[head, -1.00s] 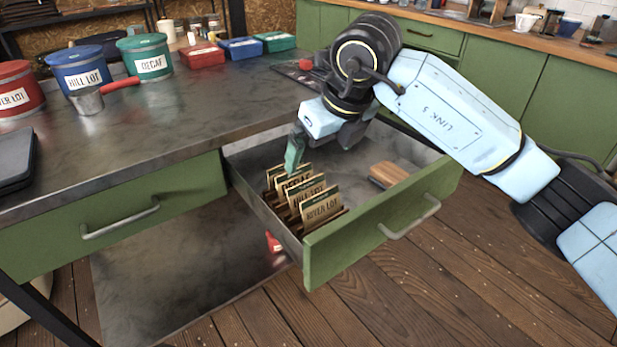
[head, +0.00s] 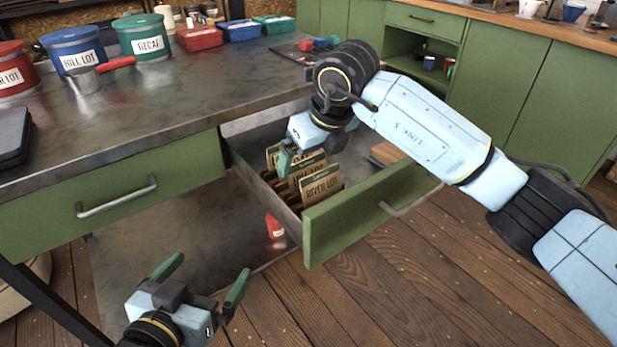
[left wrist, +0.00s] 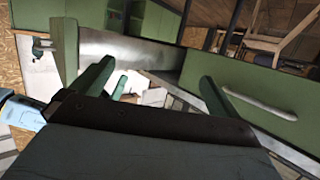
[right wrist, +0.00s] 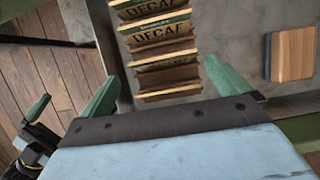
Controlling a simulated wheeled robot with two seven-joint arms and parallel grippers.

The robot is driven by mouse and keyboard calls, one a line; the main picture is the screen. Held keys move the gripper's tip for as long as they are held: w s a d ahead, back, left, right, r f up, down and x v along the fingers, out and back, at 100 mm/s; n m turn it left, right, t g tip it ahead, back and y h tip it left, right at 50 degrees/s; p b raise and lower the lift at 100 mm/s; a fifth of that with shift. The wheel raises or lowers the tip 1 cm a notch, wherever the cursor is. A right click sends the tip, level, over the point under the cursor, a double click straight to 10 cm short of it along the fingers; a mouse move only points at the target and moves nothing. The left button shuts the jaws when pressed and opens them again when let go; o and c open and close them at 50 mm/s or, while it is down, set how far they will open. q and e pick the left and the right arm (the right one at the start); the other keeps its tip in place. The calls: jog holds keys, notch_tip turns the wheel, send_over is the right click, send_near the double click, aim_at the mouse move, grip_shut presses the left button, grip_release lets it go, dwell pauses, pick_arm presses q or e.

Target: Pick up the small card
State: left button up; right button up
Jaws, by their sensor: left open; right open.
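Several brown cards with dark green top edges stand in a row in the open drawer (head: 365,213). The front one, a RIVER LOT card (head: 320,184), faces me in the head view. A DECAF card (right wrist: 163,36) shows in the right wrist view. I cannot tell which one is the small card. My right gripper (head: 289,162) is open above the row's far left part and hides some cards. In the right wrist view its fingers (right wrist: 168,85) lie either side of the row's near end, apparently holding nothing. My left gripper (head: 203,274) is open and empty, low in front of the table.
A wooden block (right wrist: 291,53) lies in the drawer beside the cards. The drawer front with its handle (left wrist: 260,105) shows in the left wrist view. A red can (head: 274,227) stands below.

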aim_at(309, 172)
jog(key=x, duration=0.1)
jog(key=b+x, duration=0.2)
jog(key=x, duration=0.1)
jog(key=shift+s+d+f, duration=0.2)
jog(key=shift+d, duration=0.1)
jog(key=shift+w+f, duration=0.15)
jog(key=shift+f, duration=0.05)
pick_arm(q)
notch_tip(309, 172, up, 9)
jog(key=d+t+h, duration=0.1)
jog(key=t+h, duration=0.1)
jog(key=t, duration=0.4)
jog(key=shift+w+d, duration=0.15)
jog(key=shift+d, duration=0.25)
pick_arm(e)
jog(key=c, duration=0.8)
jog(key=shift+c, duration=0.2)
jog(key=shift+r, duration=0.15)
